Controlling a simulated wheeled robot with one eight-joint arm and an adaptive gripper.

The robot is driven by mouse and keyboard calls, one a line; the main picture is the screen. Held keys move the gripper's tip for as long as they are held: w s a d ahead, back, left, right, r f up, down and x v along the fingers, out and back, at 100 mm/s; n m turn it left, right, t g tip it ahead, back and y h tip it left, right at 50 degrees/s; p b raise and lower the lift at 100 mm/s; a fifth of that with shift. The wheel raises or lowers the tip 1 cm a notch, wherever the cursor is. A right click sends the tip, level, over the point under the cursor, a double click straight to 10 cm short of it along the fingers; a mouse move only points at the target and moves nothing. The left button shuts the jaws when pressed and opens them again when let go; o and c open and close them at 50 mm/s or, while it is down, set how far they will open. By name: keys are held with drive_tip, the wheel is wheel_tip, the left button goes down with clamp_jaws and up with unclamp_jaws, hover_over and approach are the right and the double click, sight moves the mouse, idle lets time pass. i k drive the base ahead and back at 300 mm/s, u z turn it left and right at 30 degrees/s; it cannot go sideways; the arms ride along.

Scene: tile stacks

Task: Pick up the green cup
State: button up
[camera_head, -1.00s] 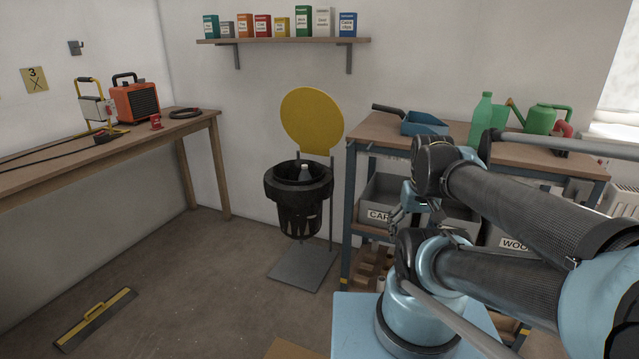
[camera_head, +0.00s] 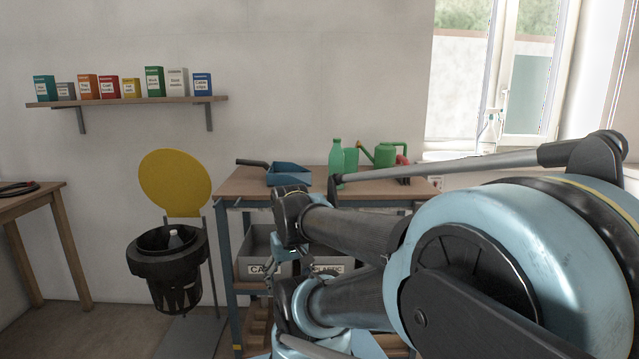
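A green bottle (camera_head: 336,163) stands on the wooden workbench (camera_head: 239,188) against the back wall. Another green shape (camera_head: 351,160) shows just right of it and partly behind it; it may be the green cup, but I cannot tell for certain. My arm fills the right and lower middle of the view, in front of the workbench. My gripper is low among the arm links, in front of the grey bins, and mostly hidden. I cannot make out its fingers or whether it holds anything.
A green watering can (camera_head: 385,154) and a blue dustpan (camera_head: 289,174) are on the workbench. Grey bins (camera_head: 262,250) sit below. A black bin (camera_head: 166,262) with a raised yellow lid (camera_head: 175,183) stands left. A shelf (camera_head: 150,101) holds several boxes. A window is at right.

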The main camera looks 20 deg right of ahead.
sight(351, 154)
drive_tip(key=z, duration=1.1)
drive_tip(key=k, duration=0.8)
drive_tip(key=u, duration=0.95)
drive_tip(key=i, duration=0.5)
drive_tip(key=z, duration=0.05)
